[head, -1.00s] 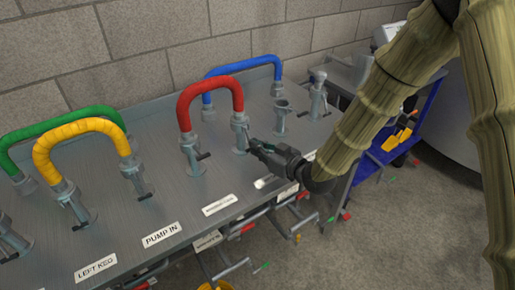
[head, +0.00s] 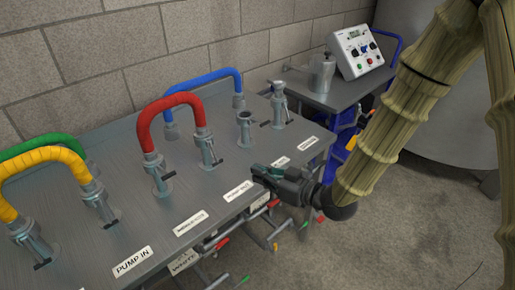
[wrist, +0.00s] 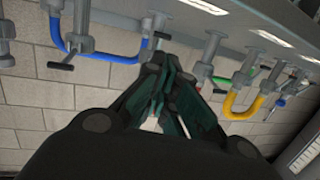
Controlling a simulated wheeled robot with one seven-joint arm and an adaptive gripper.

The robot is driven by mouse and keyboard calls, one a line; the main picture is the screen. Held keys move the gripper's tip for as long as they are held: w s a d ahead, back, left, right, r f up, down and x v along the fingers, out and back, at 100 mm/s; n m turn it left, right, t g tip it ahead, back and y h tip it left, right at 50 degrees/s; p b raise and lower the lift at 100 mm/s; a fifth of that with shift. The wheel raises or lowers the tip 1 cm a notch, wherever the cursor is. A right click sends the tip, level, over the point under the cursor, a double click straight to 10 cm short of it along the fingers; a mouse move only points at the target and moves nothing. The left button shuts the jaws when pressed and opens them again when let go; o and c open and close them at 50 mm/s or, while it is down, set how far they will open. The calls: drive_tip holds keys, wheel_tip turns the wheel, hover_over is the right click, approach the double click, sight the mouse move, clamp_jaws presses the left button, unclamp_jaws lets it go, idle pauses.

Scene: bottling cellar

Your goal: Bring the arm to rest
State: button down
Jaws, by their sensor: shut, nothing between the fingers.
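My gripper (head: 262,173) is shut and empty. In the head view it is at the front edge of the steel bench (head: 146,212), in front of the red hose (head: 173,103) and near the label plates. My arm comes in from the upper right. In the wrist view my gripper (wrist: 160,98) shows its dark fingers together, with the bench and its pipe stubs along the top of the picture.
Blue (head: 205,78), yellow (head: 42,160) and green (head: 35,145) hoses loop between bench ports. Valves with coloured handles (head: 275,240) hang under the front edge. A side table holds a control box (head: 358,52) and a metal jug (head: 321,74). Floor at lower right is clear.

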drive_tip(key=s+d+f+m+g+h+p, duration=0.1)
drive_tip(key=s+d+f+m+h, duration=0.2)
drive_tip(key=f, duration=0.4)
drive_tip(key=s+d+f+m+h+p, duration=0.1)
drive_tip(key=s+d+f+h, duration=0.15)
drive_tip(key=d+f, duration=0.3)
drive_tip(key=s+d+f+m+g+h+p, duration=0.1)
drive_tip(key=s+d+f+m+h, duration=0.15)
drive_tip(key=f, duration=0.55)
drive_tip(key=s+d+f+m+g+h+p, duration=0.1)
drive_tip(key=s+d+f+g+h, duration=0.1)
drive_tip(key=s+d, duration=0.3)
drive_tip(key=s+d+f+m+g+h+p, duration=0.1)
drive_tip(key=s+d+f, duration=0.4)
drive_tip(key=s, duration=0.6)
drive_tip(key=s+d+f+m+g+h+p, duration=0.1)
drive_tip(key=s+d+f+m+g+h, duration=0.1)
drive_tip(key=s+d, duration=0.3)
drive_tip(key=s+f+m+g, duration=0.1)
drive_tip(key=s, duration=0.2)
drive_tip(key=shift+d+f+h, duration=0.2)
drive_tip(key=shift+d+h, duration=0.15)
drive_tip(key=shift+h, duration=0.05)
